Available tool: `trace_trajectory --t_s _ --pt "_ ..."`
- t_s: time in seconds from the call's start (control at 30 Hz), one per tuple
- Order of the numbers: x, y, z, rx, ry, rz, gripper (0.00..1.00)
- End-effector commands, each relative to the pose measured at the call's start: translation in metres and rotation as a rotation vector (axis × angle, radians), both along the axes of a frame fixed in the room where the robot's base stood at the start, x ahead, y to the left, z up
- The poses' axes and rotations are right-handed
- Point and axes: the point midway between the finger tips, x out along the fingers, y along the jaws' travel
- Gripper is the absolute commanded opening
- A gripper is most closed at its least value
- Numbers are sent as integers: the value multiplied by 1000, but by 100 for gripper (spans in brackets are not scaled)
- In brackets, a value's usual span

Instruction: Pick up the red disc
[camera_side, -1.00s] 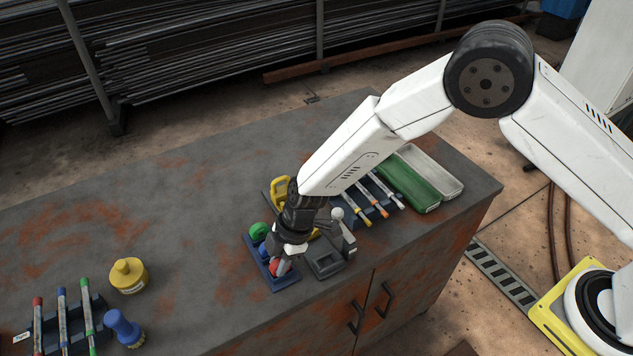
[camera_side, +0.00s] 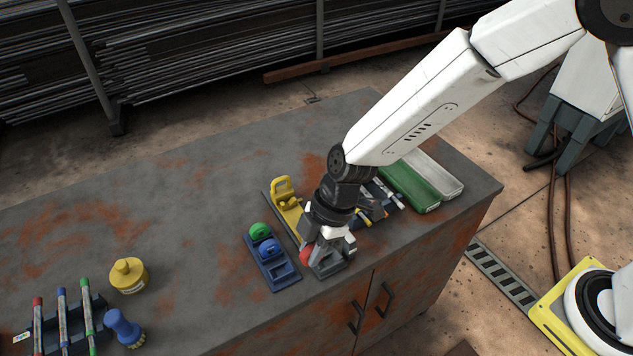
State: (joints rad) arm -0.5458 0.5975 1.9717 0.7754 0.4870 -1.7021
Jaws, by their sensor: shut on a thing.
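The red disc (camera_side: 306,255) shows at the left side of my gripper (camera_side: 312,257), which is shut on it. Much of the disc is hidden by the fingers. My gripper is over the dark grey device (camera_side: 333,267) near the bench's front edge; whether the disc touches that device I cannot tell. To the left, the blue rack (camera_side: 287,278) holds a green disc (camera_side: 259,231) and a blue disc (camera_side: 269,248). The rack's front slot is empty.
A yellow tool (camera_side: 283,192) stands just behind my gripper. Green (camera_side: 408,184) and pale (camera_side: 435,172) trays lie to the right. A yellow bottle (camera_side: 129,276), a blue-handled brush (camera_side: 124,327) and a rack of tubes (camera_side: 65,318) stand at left. The bench's middle-left is clear.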

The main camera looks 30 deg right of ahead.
Motion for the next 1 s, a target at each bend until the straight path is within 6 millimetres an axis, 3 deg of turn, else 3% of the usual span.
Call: trace_trajectory --t_s 0.4,1.0 --pt "-45 -28 24 1 -3 0 0" --pt "-56 -34 30 1 -2 0 0"
